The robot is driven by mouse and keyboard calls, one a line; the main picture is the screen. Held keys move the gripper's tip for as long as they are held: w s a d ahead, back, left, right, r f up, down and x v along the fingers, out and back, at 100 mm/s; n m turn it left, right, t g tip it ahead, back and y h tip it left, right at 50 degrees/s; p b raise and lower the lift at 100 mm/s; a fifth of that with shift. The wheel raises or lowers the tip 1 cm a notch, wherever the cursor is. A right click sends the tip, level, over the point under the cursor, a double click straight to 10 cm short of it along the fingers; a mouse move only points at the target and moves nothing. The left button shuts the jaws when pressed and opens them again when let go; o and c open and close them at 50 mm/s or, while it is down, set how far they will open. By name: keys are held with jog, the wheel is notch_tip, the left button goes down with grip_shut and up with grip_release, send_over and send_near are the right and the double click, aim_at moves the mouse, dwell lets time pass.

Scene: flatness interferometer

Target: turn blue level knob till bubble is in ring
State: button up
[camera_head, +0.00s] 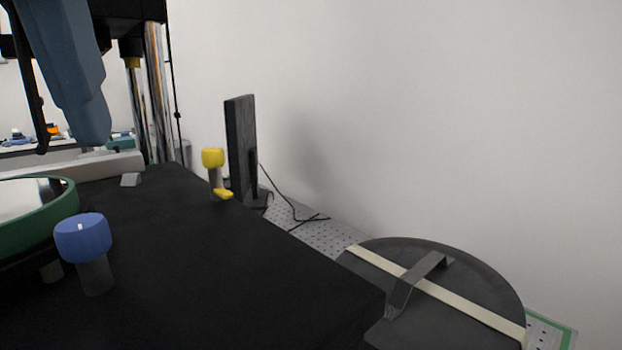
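The blue knob (83,238) stands upright on a grey stem at the left front of a black platform. A white tick mark shows on its top edge. No bubble or bubble ring can be made out in this view. My gripper is not recognisable in view, and nothing touches the blue knob.
A green-rimmed round part (45,228) with a pale top sits close left of the knob, cut by the frame. A yellow knob (213,158) stands at the far edge of the black platform (215,270). Behind is a dark upright panel (241,150); a strapped dark disc (480,275) lies right.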

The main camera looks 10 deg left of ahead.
aim_at(77, 223)
jog(key=x, duration=0.7)
jog(key=shift+f, duration=0.2)
jog(key=shift+c, duration=0.2)
jog(key=c, duration=1)
jog(key=shift+r+m+p, duration=0.1)
jog(key=shift+m+p, duration=0.3)
jog(key=shift+p, duration=0.45)
jog(key=shift+m+h+p, duration=0.4)
jog(key=shift+m+p, duration=0.4)
jog(key=shift+p, duration=0.25)
jog(key=shift+a+m+t+h+p, duration=0.15)
jog(key=shift+m+h+p, duration=0.2)
jog(key=shift+m+p, duration=0.4)
jog(key=shift+a+m+t+h+p, duration=0.15)
jog(key=shift+m+h+p, duration=0.2)
jog(key=shift+m+p, duration=0.35)
jog(key=shift+d+m, duration=0.1)
jog(key=shift+m, duration=0.25)
